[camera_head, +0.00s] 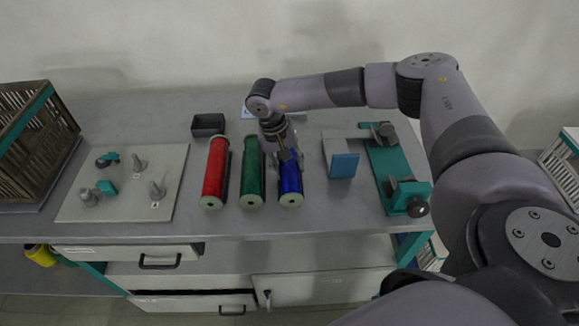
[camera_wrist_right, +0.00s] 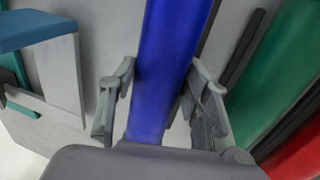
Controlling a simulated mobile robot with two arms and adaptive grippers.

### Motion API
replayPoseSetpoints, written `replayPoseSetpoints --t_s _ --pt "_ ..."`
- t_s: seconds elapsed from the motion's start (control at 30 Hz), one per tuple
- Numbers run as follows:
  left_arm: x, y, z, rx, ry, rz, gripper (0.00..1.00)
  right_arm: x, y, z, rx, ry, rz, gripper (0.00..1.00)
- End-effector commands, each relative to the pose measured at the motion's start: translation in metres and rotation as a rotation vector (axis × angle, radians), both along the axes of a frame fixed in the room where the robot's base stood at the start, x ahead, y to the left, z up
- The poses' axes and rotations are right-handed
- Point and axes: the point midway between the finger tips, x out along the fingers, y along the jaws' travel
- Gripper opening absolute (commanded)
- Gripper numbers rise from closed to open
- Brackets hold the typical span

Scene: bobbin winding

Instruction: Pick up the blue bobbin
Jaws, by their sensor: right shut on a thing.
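The blue bobbin (camera_head: 290,184) lies on the table at the right end of a row of three, its round end toward the front. My right gripper (camera_head: 284,152) reaches down over it from behind. In the right wrist view the blue bobbin (camera_wrist_right: 167,70) runs between the two fingers of my right gripper (camera_wrist_right: 160,100), which is shut on it. I cannot tell whether the bobbin is lifted off its support. The left gripper is not in view.
The green bobbin (camera_head: 251,178) lies close on the left, then the red bobbin (camera_head: 214,172). A blue block (camera_head: 343,166) and a teal winding device (camera_head: 395,175) stand to the right. A small black box (camera_head: 208,124) and a grey board (camera_head: 120,205) with pegs are left.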

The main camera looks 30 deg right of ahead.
Motion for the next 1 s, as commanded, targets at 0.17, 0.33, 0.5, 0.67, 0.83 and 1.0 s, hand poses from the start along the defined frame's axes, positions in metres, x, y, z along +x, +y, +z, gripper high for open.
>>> replayPoseSetpoints --t_s 0.17,0.33,0.5,0.67,0.83,1.0 --pt "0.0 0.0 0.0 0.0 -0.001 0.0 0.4 0.0 0.0 0.0 0.0 0.0 0.0 0.14" --pt "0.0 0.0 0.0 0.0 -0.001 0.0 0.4 0.0 0.0 0.001 0.0 -0.002 -0.001 0.08" --pt "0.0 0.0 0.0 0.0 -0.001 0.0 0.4 0.001 0.0 0.001 0.0 -0.002 -0.001 0.07" --pt "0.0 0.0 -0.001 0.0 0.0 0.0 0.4 0.001 0.0 0.009 0.001 -0.002 -0.001 0.07" --pt "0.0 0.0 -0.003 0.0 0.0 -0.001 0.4 0.001 0.0 0.032 0.001 -0.006 -0.001 0.07" --pt "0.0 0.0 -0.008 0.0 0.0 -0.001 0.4 0.002 0.0 0.075 0.002 -0.007 0.0 0.07"
